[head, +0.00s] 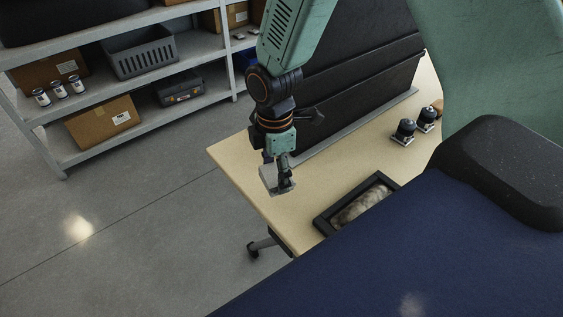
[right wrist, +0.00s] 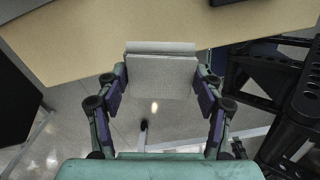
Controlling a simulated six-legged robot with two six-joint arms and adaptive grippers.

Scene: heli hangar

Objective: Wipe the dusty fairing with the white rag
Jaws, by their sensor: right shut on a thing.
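My right gripper (head: 281,182) hangs down over the left part of the wooden table (head: 240,158). It is shut on the white rag (head: 268,177), a pale folded block partly hidden by the fingers. In the right wrist view the rag (right wrist: 160,75) sits between the two fingers of the right gripper (right wrist: 161,84), over the table edge and floor. A large dark ridged panel (head: 345,85) stands upright on the table behind the gripper; I cannot tell surely whether it is the fairing, and no dust shows clearly. My left gripper is not in view.
A black tray (head: 322,222) with a mottled beige thing (head: 362,204) in it lies near the table's front edge. Two small black-topped items (head: 404,131) stand on the right. Shelves (head: 150,135) with boxes stand at the left. Floor between is clear.

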